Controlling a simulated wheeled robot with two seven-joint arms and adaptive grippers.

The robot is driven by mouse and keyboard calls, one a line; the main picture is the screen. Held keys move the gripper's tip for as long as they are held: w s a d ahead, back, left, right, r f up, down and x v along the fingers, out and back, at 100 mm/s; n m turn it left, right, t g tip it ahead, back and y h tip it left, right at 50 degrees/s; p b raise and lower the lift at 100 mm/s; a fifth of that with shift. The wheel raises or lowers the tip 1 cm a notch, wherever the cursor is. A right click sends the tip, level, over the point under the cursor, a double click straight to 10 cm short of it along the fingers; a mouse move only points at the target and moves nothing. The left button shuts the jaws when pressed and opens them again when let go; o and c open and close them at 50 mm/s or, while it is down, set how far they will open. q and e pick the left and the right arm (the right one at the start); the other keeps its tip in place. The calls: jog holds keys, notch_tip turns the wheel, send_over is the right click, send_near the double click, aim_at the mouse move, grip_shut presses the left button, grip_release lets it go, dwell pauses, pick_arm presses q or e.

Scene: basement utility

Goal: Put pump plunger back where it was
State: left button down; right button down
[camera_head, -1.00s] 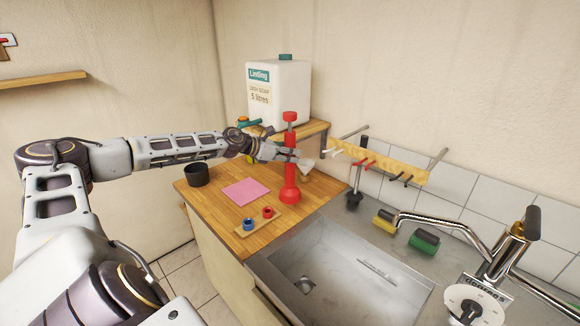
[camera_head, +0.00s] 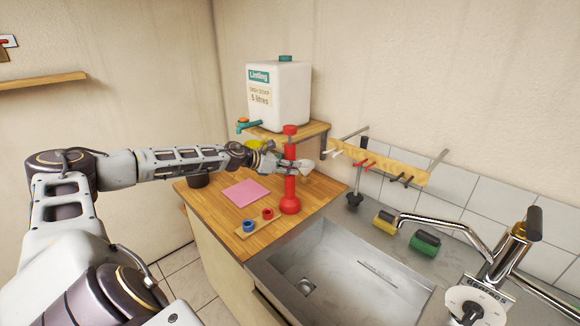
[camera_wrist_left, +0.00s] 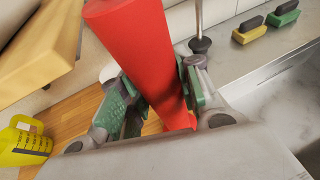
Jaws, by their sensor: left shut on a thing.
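The red pump plunger (camera_head: 290,187) stands upright over the wooden counter near the sink, with a round knob at its top and a rounded base. It also shows large in the left wrist view (camera_wrist_left: 135,50), leaning there across the picture. My left gripper (camera_head: 289,167) is shut on its red shaft at mid-height, and the green finger pads (camera_wrist_left: 160,100) press in from both sides. I cannot tell whether the base touches the counter. My right gripper is not in view.
Left of the plunger are a pink cloth (camera_head: 246,191), a wooden block with blue and red rings (camera_head: 258,222) and a partly hidden dark cup (camera_head: 198,181). Behind stand a yellow jug (camera_wrist_left: 22,146) and a soap canister (camera_head: 279,95). A hook rack (camera_head: 385,163) and sink (camera_head: 340,275) are right.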

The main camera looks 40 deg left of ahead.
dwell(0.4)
pick_arm(q)
jog(key=c, duration=1.3)
grip_release()
jog(key=shift+f, duration=0.1)
jog(key=o, duration=0.3)
jog(key=shift+r, duration=0.2)
